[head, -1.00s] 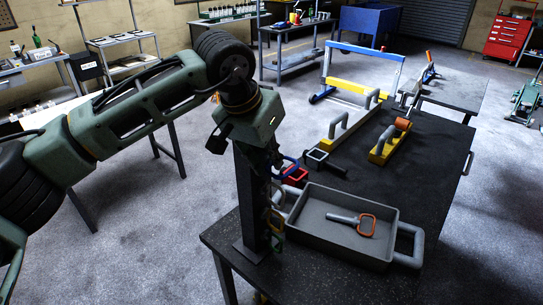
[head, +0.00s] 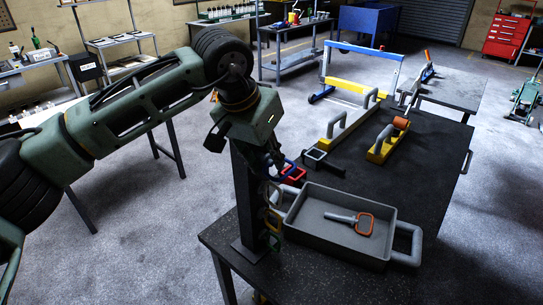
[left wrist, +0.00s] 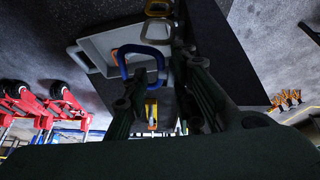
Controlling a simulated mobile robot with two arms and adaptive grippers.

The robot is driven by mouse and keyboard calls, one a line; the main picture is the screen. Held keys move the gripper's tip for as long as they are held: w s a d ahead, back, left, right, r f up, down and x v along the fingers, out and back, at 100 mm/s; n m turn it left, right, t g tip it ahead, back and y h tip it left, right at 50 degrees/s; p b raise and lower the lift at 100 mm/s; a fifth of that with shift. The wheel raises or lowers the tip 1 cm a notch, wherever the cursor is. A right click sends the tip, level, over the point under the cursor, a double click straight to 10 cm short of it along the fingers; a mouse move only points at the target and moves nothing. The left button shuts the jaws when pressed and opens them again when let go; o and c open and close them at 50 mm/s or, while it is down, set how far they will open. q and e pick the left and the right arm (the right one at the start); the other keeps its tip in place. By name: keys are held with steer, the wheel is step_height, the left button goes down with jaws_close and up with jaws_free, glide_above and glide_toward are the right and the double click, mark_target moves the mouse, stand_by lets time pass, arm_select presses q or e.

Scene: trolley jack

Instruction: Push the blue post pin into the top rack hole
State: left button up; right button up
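My left gripper (head: 265,150) is beside the top of the dark upright post rack (head: 247,200), on its right side. In the left wrist view its two dark fingers (left wrist: 165,90) stand apart with a gap between them. The blue pin's looped handle (left wrist: 140,62) lies across the fingertip area, its left side beyond the left finger. In the head view the blue loop (head: 268,161) shows just below the gripper, close to the post. The pin's shaft and the top hole are hidden, so I cannot tell how deep it sits. My right gripper is not in view.
A red loop handle (head: 292,172) and other coloured loops are along the post. Yellow blocks with grey handles (head: 382,150) lie further back on the dark bench (head: 430,165).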

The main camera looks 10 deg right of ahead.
arm_select(q)
steer(key=v, duration=0.7)
steer(key=shift+r, duration=0.3)
steer(key=shift+a, duration=0.25)
